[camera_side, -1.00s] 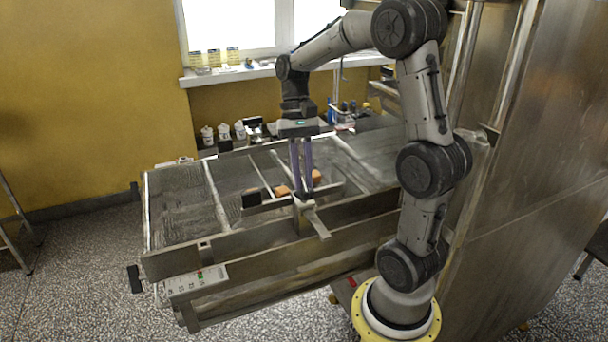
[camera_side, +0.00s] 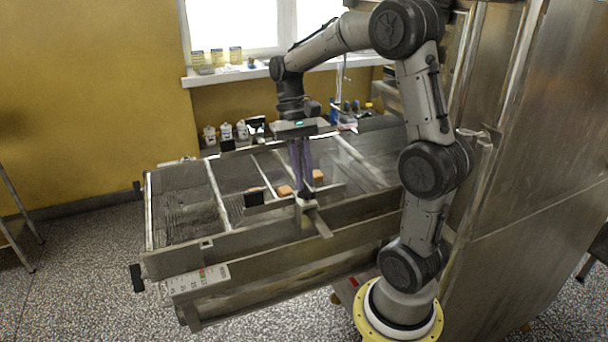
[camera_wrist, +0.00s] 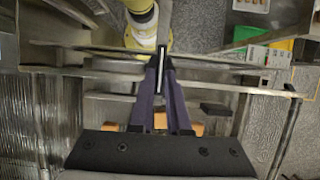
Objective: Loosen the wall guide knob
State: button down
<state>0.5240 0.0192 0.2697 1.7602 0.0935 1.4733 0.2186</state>
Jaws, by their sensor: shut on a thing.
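My gripper (camera_side: 304,188) points down at the near side rail of the mesh belt frame. Its two purple fingers also show in the wrist view (camera_wrist: 161,62), where their tips come together. They are shut on the wall guide knob, which is mostly hidden between the tips. A flat metal bracket bar (camera_side: 319,224) runs out from below the fingertips toward the front of the machine. The wall guide (camera_side: 274,205) is a pale rail along the belt, just behind the fingers.
Orange-brown pieces (camera_side: 285,190) lie on the mesh belt (camera_side: 180,205) close behind the fingers. A black block (camera_side: 254,197) stands left of them. A control panel (camera_side: 198,279) sits on the front left side. White jars (camera_side: 226,131) stand at the back.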

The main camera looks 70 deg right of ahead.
jog(key=c, duration=0.9)
grip_release()
jog(key=shift+r, duration=0.1)
jog(key=v, duration=1.3)
jog(key=shift+w+d+r, duration=0.1)
jog(key=shift+d+r, duration=0.05)
jog(key=shift+r, duration=0.1)
jog(key=s+a+r+n+t+h, duration=0.2)
jog(key=s+a+r+n, duration=0.15)
jog(key=s+a, duration=0.65)
jog(key=shift+s+a+f+n+t+h, duration=0.15)
jog(key=shift+s+a+f+n+t, duration=0.2)
jog(key=shift+a+f+n+t, duration=1.3)
jog(key=shift+s+a+f+n+t+h, duration=0.15)
jog(key=shift+s+f+t, duration=0.35)
jog(key=shift+f, duration=2.25)
jog(key=shift+s+a+f+n+t+h, duration=0.2)
jog(key=shift+a+f+n+t, duration=0.9)
jog(key=shift+f, duration=1.15)
